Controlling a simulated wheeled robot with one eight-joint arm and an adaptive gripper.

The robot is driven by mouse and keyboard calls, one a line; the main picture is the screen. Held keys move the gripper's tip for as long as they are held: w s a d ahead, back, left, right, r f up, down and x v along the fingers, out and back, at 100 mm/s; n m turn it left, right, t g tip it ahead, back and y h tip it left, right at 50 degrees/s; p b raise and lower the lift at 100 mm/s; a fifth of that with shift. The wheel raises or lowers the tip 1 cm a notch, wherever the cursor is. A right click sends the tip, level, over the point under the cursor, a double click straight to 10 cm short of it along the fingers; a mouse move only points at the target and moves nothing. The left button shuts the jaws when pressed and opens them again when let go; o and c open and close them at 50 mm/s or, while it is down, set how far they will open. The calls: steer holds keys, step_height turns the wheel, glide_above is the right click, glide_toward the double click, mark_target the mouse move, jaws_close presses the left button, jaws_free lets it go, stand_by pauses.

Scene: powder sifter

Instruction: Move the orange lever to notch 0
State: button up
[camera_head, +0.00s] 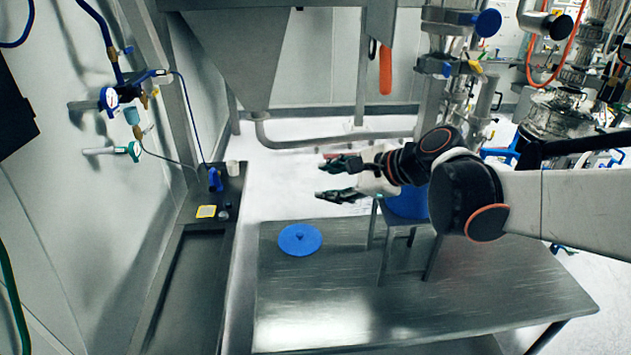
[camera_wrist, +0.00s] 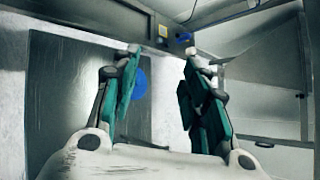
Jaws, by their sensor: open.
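I cannot make out the lever in the wrist view. Any notch numbers are too small to read.
A steel table (camera_head: 330,315) stands below with a blue round lid (camera_head: 300,239) on it. A steel stand with a blue container (camera_head: 408,203) is under my arm. A dark bench (camera_head: 175,290) runs along the left wall. A steel pipe (camera_head: 340,139) crosses behind my gripper.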

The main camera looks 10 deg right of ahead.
steer(key=s+f+n+b, duration=0.1)
steer(key=f+n+b, duration=0.1)
steer(key=f, duration=0.1)
steer(key=s+f+n+h+b, duration=0.1)
steer(key=f, duration=0.1)
steer(key=shift+s+d+g, duration=0.25)
steer(key=shift+s+g, duration=0.05)
steer(key=shift+s, duration=0.05)
